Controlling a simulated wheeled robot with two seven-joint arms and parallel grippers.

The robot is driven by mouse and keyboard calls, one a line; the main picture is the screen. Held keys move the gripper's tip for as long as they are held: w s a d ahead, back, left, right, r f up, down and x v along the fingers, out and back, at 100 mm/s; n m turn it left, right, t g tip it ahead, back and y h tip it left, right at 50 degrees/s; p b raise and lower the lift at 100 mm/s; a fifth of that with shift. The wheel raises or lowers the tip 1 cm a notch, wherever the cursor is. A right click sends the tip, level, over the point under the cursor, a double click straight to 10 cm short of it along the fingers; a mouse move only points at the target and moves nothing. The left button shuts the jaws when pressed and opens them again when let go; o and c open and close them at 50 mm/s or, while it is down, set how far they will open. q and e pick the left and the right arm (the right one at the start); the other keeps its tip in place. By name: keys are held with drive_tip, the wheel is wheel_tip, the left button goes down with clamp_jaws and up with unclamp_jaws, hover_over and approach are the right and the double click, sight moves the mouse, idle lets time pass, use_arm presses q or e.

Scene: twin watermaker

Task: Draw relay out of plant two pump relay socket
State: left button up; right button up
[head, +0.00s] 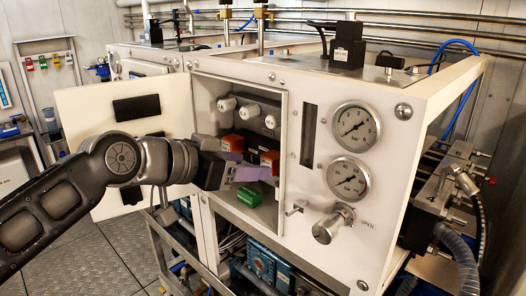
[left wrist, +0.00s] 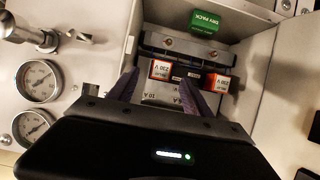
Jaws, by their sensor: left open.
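Two orange-and-white relay blocks are in the open cabinet, the left one (head: 232,143) and the right one (head: 270,159) in the head view. In the left wrist view the order is reversed: one relay (left wrist: 160,69) lies ahead between the fingers, and the other (left wrist: 217,83) is beside the right finger. Both sit at a dark socket strip (left wrist: 186,74); I cannot tell which socket is the pump's. My left gripper (head: 250,167) is open, with purple fingers reaching into the cabinet; it also shows in the left wrist view (left wrist: 160,88). No contact is visible. My right gripper is not in view.
A green dry pack (head: 249,195) lies on the cabinet floor. The open door (head: 85,115) is at left. Gauges (head: 356,127) and a valve knob (head: 328,230) are on the front panel at right.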

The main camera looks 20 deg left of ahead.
sight(266, 162)
use_arm(q)
drive_tip(key=shift+s+a+r, duration=0.1)
drive_tip(key=shift+a+r, duration=0.1)
drive_tip(key=shift+r, duration=0.25)
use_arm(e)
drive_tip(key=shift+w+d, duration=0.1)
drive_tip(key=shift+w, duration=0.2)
use_arm(q)
drive_tip(key=shift+p+x, duration=0.75)
drive_tip(key=shift+x, duration=3.15)
drive_tip(key=shift+r, duration=0.1)
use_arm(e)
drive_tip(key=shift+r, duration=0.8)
use_arm(q)
clamp_jaws()
